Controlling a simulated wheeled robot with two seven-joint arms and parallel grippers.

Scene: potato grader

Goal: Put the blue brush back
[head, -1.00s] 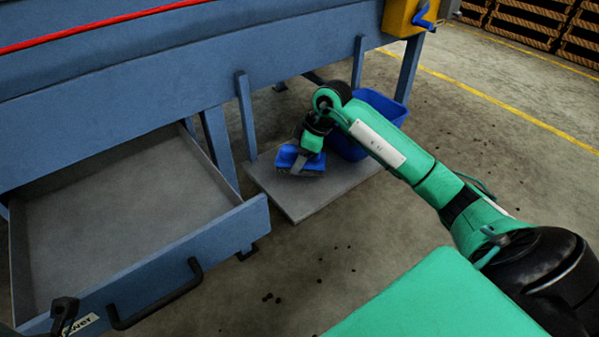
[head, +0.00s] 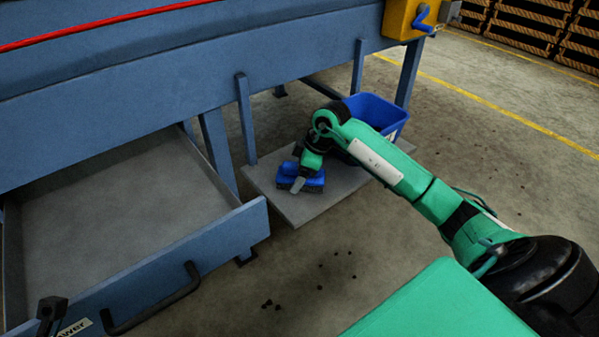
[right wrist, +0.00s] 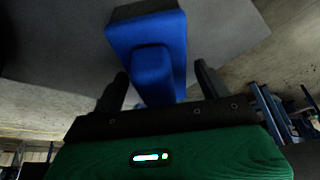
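In the right wrist view, the brush's blue block and handle (right wrist: 145,42) show between my right gripper's (right wrist: 160,88) two dark fingers. The fingers are apart, with gaps visible on both sides of the handle, so it looks open around it. A dark part at the lower left edge, by the drawer front, seems to be my left gripper (head: 50,312); its fingers cannot be made out.
A blue bin (head: 375,108) stands behind my right forearm, at the back of the board. An empty open drawer (head: 110,225) with a black handle (head: 155,300) juts out at left. Machine legs (head: 247,120) rise beside the board. Dark clods lie on the open floor.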

